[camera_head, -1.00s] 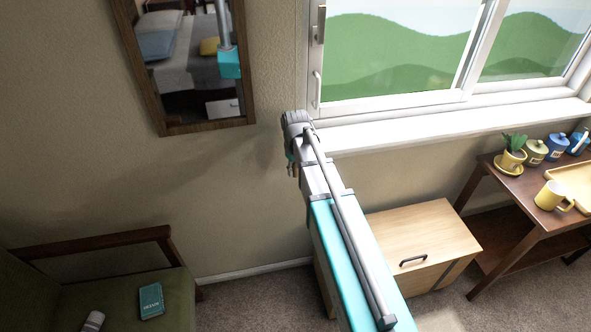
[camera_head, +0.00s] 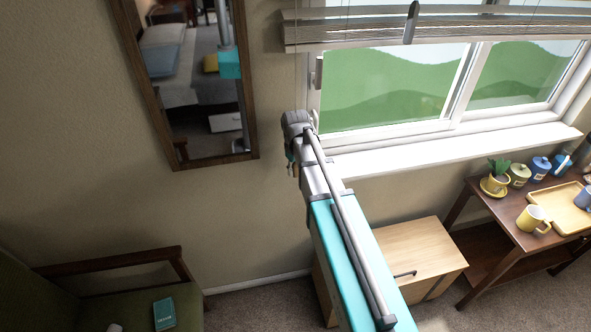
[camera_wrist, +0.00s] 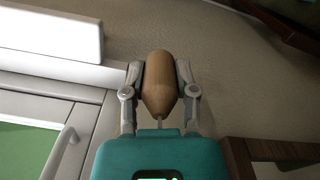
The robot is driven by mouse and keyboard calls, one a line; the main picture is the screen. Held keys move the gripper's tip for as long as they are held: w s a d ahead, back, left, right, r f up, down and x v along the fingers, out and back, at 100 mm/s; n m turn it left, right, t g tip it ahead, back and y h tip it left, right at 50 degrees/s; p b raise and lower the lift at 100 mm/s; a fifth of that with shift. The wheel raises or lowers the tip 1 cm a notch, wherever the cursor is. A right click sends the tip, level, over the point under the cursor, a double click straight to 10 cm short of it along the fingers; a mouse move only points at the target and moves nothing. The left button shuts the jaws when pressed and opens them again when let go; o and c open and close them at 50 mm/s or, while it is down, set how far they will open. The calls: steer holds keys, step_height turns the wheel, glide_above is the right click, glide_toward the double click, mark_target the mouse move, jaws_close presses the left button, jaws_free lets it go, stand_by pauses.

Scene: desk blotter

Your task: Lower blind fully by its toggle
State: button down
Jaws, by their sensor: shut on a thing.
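The toggle (camera_wrist: 158,85) is a light-brown wooden piece with a pointed end and a thin cord, seen in the wrist view. My gripper (camera_wrist: 160,72) is shut on it, one finger at each side. In the head view my arm hides the toggle and most of my gripper. The blind (camera_head: 350,27) has pale slats and hangs across the top of the window in the head view. Its lower edge is above most of the glass, and its top is out of view. A thin cord runs down near its left end.
The window (camera_head: 390,90) and white sill (camera_head: 450,152) are right of my arm. A mirror (camera_head: 248,110) hangs to the left. Below are a wooden cabinet (camera_head: 425,250), a table (camera_head: 505,205) with cups and a tray, and a green chair (camera_head: 55,290).

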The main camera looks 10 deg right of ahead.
steer(key=r+p, duration=0.9)
steer(key=r, duration=0.1)
steer(key=shift+w+r, duration=0.1)
steer(key=shift+w, duration=0.1)
steer(key=shift+r, duration=0.2)
stand_by(0.5)
steer(key=shift+c, duration=2)
jaws_free()
steer(key=shift+s, duration=0.1)
steer(key=shift+f, duration=0.25)
step_height(320, 180, down, 3)
steer(key=b, duration=0.2)
steer(key=shift+s+r+b, duration=0.1)
steer(key=shift+r+b, duration=0.05)
steer(key=shift+b, duration=0.25)
step_height(320, 180, down, 27)
steer(key=b, duration=2.7)
steer(key=shift+f, duration=0.2)
